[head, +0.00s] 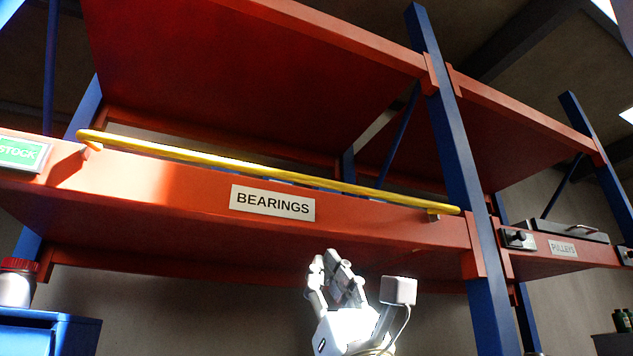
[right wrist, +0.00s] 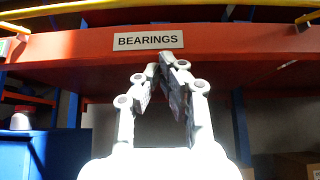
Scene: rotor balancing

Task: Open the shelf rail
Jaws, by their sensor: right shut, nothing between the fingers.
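The shelf rail (head: 265,168) is a long yellow bar along the front of the red shelf beam (head: 150,185), above the "BEARINGS" label (head: 272,203). It sits on small brackets at its left and right ends. In the right wrist view the yellow rail (right wrist: 60,8) crosses the top edge. My right gripper (head: 332,258) is below the beam and the rail, pointing up, apart from the rail. Its fingertips (right wrist: 167,62) come together and hold nothing, just under the label in the right wrist view. My left gripper is not in view.
Blue uprights (head: 455,150) flank the shelf. A "PULLEYS" label (head: 563,248) and a grey case (head: 565,230) are on the right bay. A white jar with a red lid (head: 16,283) stands on a blue cabinet (head: 50,330) at lower left. The space under the beam is open.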

